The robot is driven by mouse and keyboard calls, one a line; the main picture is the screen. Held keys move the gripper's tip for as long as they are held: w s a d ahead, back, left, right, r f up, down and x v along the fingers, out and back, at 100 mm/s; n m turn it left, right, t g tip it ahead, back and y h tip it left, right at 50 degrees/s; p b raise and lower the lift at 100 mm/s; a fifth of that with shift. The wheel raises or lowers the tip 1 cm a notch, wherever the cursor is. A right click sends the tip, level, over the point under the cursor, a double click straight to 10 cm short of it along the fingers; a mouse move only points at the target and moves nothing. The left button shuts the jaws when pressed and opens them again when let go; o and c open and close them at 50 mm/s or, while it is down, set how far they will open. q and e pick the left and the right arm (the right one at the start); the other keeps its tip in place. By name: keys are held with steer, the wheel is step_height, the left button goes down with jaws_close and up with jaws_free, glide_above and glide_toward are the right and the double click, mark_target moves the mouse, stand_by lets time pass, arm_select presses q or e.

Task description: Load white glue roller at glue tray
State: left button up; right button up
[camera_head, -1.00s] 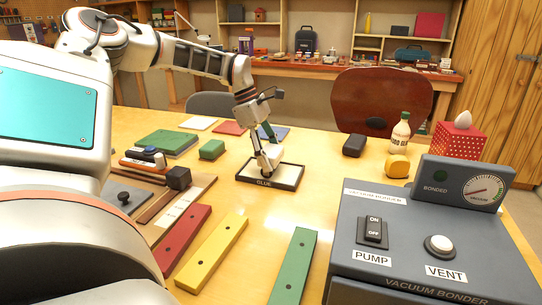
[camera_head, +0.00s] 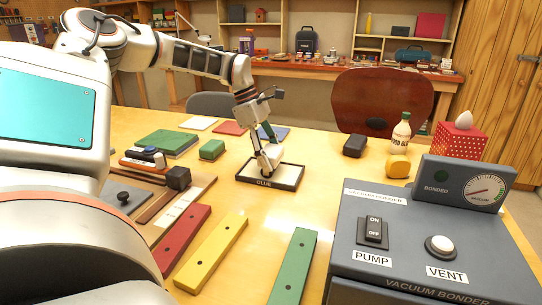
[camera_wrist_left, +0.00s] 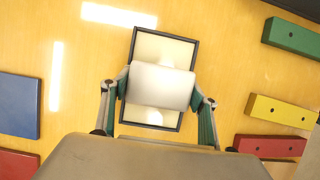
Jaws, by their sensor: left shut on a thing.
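The glue tray (camera_head: 292,177) is a dark-framed shallow tray with a pale inside and the word GLUE on its front edge. It lies on the middle of the table. My left gripper (camera_head: 268,158) points down over the tray. In the left wrist view, its fingers with green pads are shut on the white glue roller (camera_wrist_left: 160,86), a white rounded piece across the middle of the tray (camera_wrist_left: 183,56). The roller is at or just above the glue surface; contact is hard to tell. My right gripper is not in view.
Red (camera_head: 182,240), yellow (camera_head: 213,252) and green (camera_head: 293,267) bars lie in front of the tray. The vacuum bonder (camera_head: 420,245) fills the right front. Table around the tray is clear.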

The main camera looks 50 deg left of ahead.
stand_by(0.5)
arm_select(q)
steer(key=shift+r, duration=3.55)
